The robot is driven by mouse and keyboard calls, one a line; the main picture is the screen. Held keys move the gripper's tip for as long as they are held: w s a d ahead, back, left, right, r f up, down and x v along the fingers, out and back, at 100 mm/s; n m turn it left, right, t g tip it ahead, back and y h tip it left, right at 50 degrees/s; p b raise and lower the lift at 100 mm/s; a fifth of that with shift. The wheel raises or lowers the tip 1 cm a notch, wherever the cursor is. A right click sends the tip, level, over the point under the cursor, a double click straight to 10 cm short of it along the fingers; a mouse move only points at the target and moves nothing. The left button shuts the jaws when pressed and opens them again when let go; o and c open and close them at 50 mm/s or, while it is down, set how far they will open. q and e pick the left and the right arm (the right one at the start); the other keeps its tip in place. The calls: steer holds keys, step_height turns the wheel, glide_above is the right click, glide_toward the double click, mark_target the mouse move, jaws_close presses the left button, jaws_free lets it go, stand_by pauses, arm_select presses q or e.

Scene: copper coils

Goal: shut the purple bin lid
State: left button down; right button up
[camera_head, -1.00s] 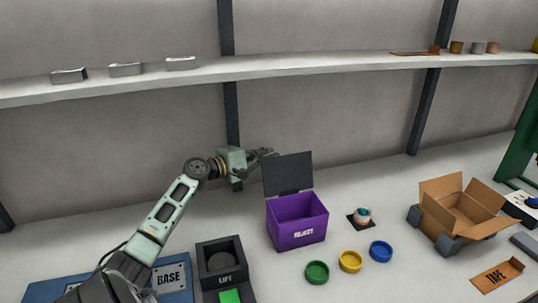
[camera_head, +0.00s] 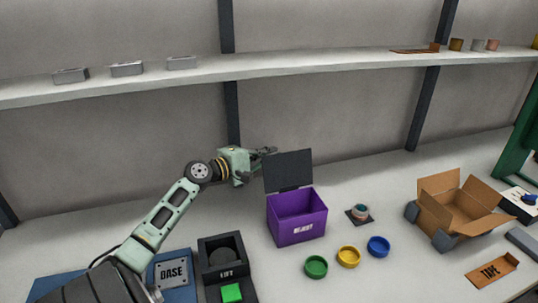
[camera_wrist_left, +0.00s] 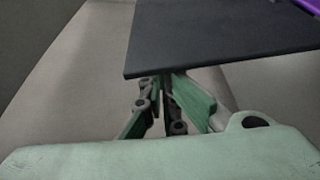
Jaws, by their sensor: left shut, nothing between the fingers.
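The purple bin (camera_head: 298,226), with a white label on its front, stands on the table in the middle of the head view. Its dark lid (camera_head: 289,171) is raised upright at the bin's back edge, so the bin is open. The lid (camera_wrist_left: 220,35) fills the upper right of the left wrist view, with a bit of purple at the corner. My left gripper (camera_head: 268,150) is shut and empty, at the lid's upper left edge and seemingly behind it. In the wrist view its fingertips (camera_wrist_left: 163,80) are partly hidden by the lid's edge; contact cannot be told. My right gripper is not in view.
Green (camera_head: 316,266), yellow (camera_head: 348,256) and blue (camera_head: 378,246) rings lie in front of the bin. A black LIFT box (camera_head: 222,258) stands left, an open cardboard box (camera_head: 455,212) right. A shelf (camera_head: 300,70) runs above along the wall.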

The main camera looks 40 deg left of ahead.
mark_target(276, 157)
arm_select(q)
steer(key=s+d+r+m, duration=0.1)
steer(key=d+r+m+t+b, duration=0.1)
steer(key=d, duration=0.1)
steer(key=s+d+r+m+b, duration=0.1)
steer(key=d+m, duration=0.1)
steer(key=shift+s+d+r, duration=0.1)
steer(key=shift+s+r, duration=0.15)
steer(key=shift+s, duration=0.1)
steer(key=d, duration=0.1)
steer(key=s+d+p, duration=0.1)
steer(key=d, duration=0.1)
steer(key=s+d+p, duration=0.1)
steer(key=shift+s+d+r, duration=0.1)
steer(key=shift+s+d, duration=0.05)
steer(key=shift+d, duration=0.05)
steer(key=d, duration=0.1)
steer(key=s+d+f, duration=0.1)
steer(key=d, duration=0.1)
steer(key=s+d+f, duration=0.1)
steer(key=shift+s+d+f, duration=0.1)
steer(key=shift+s+d, duration=0.05)
steer(key=shift+d, duration=0.1)
steer(key=shift+s, duration=0.1)
stand_by(0.9)
